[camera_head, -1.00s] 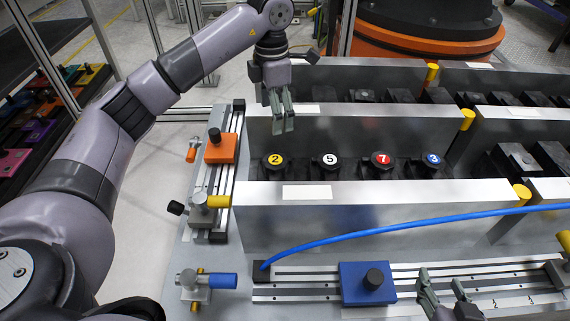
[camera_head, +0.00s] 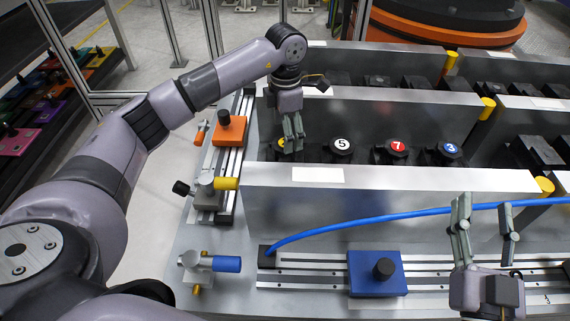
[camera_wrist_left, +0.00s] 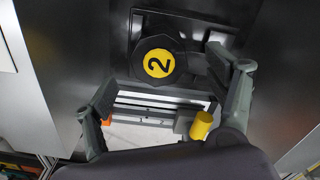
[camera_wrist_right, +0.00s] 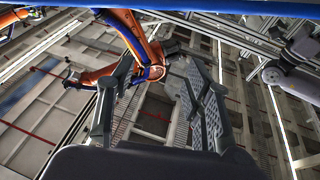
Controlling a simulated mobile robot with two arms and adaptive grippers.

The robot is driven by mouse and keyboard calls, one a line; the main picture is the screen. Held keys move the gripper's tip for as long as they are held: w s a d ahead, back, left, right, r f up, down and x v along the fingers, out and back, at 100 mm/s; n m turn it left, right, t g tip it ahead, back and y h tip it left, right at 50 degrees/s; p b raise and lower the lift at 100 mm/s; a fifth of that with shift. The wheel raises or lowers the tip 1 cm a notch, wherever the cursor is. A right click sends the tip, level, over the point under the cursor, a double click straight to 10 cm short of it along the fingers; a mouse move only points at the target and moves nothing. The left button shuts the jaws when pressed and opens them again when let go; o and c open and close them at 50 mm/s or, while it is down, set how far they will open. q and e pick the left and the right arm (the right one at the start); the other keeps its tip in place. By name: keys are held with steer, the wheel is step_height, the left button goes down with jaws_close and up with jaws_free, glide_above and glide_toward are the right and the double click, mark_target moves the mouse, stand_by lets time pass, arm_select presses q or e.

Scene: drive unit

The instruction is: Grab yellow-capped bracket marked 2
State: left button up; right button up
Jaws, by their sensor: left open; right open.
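The yellow-capped bracket marked 2 (camera_wrist_left: 158,63) sits in the slot between two metal walls. In the left wrist view its black octagonal knob lies ahead of and between the spread fingers. In the head view its yellow cap (camera_head: 281,143) is mostly hidden behind my left gripper (camera_head: 293,134). My left gripper is open and empty, pointing down just above the bracket; I cannot tell whether it touches it. My right gripper (camera_head: 483,222) is open and empty, fingers up, above the front rail at the right.
In the same row stand brackets marked 5 (camera_head: 341,145), 7 (camera_head: 397,146) and 3 (camera_head: 450,149). A metal wall (camera_head: 380,179) stands in front. A blue cable (camera_head: 370,219) crosses before it. A blue block (camera_head: 377,274) and an orange block (camera_head: 229,129) sit on rails.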

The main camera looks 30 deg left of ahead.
mark_target(282, 144)
arm_select(q)
steer(key=shift+f, duration=0.35)
steer(key=f, duration=0.1)
steer(key=f+b, duration=0.1)
steer(key=f, duration=0.1)
steer(key=f+b, duration=0.1)
steer(key=shift+s+a+f, duration=0.2)
steer(key=shift+s+a, duration=0.1)
steer(key=shift+f, duration=0.15)
arm_select(e)
steer(key=s+r+t+y, duration=0.2)
steer(key=s+r+t, duration=0.3)
steer(key=r, duration=0.3)
steer(key=shift+t, duration=0.3)
arm_select(q)
steer(key=shift+c, duration=0.5)
arm_select(e)
steer(key=shift+d, duration=0.1)
arm_select(q)
jaws_close()
steer(key=shift+w, duration=0.15)
